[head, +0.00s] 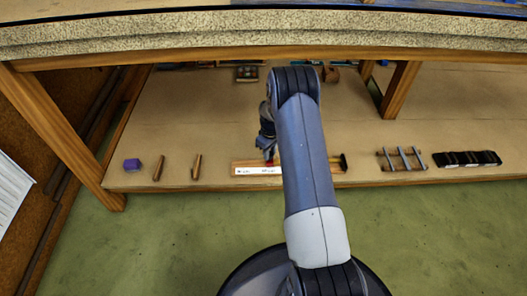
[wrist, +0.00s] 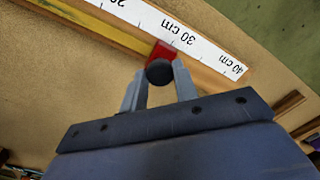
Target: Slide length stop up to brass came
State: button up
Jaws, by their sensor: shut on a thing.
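The length stop (wrist: 164,50) is a red block with a dark round knob (wrist: 160,72), sitting on a wooden board beside a white centimetre scale (wrist: 185,38), near the 30 cm mark. My gripper (wrist: 160,82) is shut on the knob, one finger on each side. The brass came (wrist: 95,28) is a yellow strip lying along the scale, to the left of the stop in the wrist view. Its end is near the red block; whether they touch is unclear. In the head view the stop (head: 270,161) is a small red spot, and my arm covers part of the board (head: 240,164).
On the shelf, a purple block (head: 132,165) and two wooden pieces (head: 158,168) (head: 196,166) lie left of the board. A rack of bars (head: 401,158) and a black tray (head: 466,158) lie right. A tabletop (head: 200,34) overhangs the shelf.

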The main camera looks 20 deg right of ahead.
aim_at(271, 154)
jog(key=shift+d, duration=0.1)
jog(key=o, duration=1)
jog(key=shift+c, duration=0.2)
notch_tip(271, 154, up, 11)
jog(key=p, duration=0.3)
jog(key=shift+p, duration=0.4)
jog(key=shift+f, duration=0.15)
